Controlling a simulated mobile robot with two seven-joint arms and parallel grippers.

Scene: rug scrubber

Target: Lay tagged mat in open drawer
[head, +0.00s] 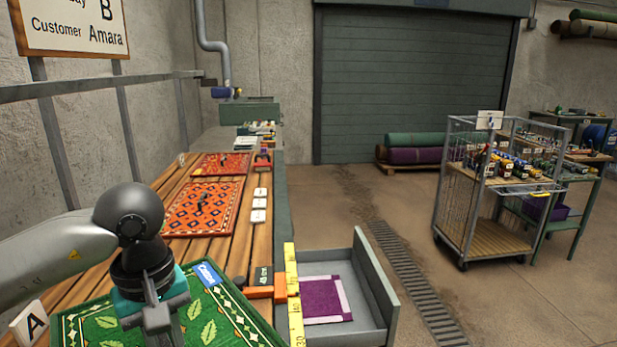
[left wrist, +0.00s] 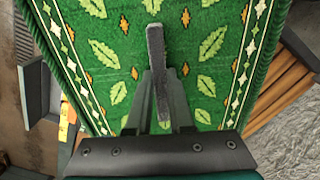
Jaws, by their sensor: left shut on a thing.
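A green mat (head: 235,322) with a leaf pattern and a blue-and-white tag (head: 208,273) at its far corner is over the near end of the slatted bench. My left gripper (head: 162,325) is above it, pointing down. The open drawer (head: 372,295) juts from the bench's right side, with a purple, pale-edged mat (head: 322,300) inside. My right gripper is out of view.
Orange patterned rugs (head: 205,205) and white cards (head: 259,204) lie farther along the bench. Card A (head: 28,325) stands near left. A wire trolley (head: 490,215) stands right.

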